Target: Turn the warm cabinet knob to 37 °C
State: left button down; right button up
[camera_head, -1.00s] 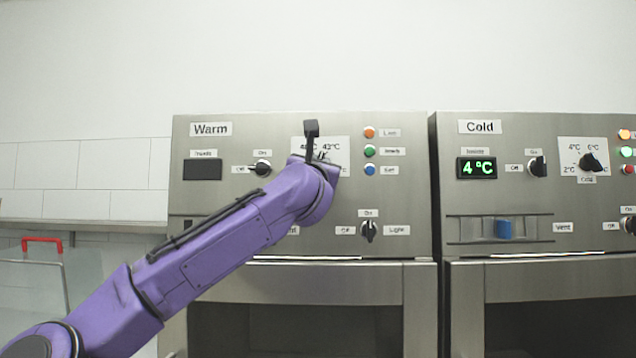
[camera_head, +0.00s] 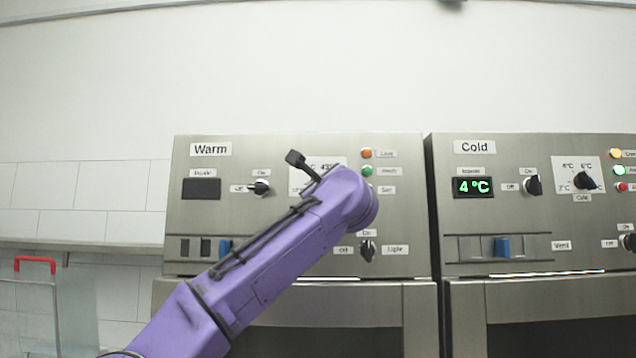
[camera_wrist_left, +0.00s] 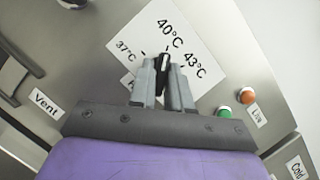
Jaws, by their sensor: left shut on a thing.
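The Warm cabinet (camera_head: 405,220) stands left of centre in the head view. Its white temperature plate (camera_head: 309,164) is partly covered by my left arm. In the left wrist view the plate (camera_wrist_left: 203,49) reads 37 °C, 40 °C and 43 °C. The black knob (camera_wrist_left: 165,61) sits below the 40 °C mark, its white pointer line roughly toward 40 °C. My left gripper (camera_wrist_left: 164,80) is shut on the knob, one finger on each side. The fingers are hidden behind my wrist in the head view. My right gripper is not in view.
The Warm display (camera_head: 202,188) is dark. An on/off knob (camera_head: 261,188), indicator lights (camera_head: 367,171) and a Light knob (camera_head: 367,249) are nearby. The Cold cabinet (camera_head: 510,215) stands to the right, its display (camera_head: 473,187) showing 4 °C. The wall above is clear.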

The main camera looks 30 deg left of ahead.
pick_arm(q)
jog(key=shift+w+d+r+n+g+h+p, duration=0.15)
jog(key=shift+n+g+p, duration=0.65)
jog(key=shift+n, duration=1.05)
jog(key=shift+s+a+r+n+g+h+p, duration=0.1)
jog(key=shift+n+g+p, duration=0.65)
jog(key=shift+n, duration=1.15)
jog(key=shift+w+d+r+n+g+h+p, duration=0.15)
jog(key=shift+n+g+p, duration=0.6)
jog(key=shift+n, duration=1.1)
jog(key=shift+s+a, duration=0.1)
jog(key=shift+s, duration=0.05)
jog(key=c, duration=1.2)
grip_release()
jog(key=shift+f, duration=0.1)
jog(key=shift+o, duration=0.2)
jog(key=b+v, duration=0.3)
jog(key=v, duration=0.7)
jog(key=shift+s, duration=0.2)
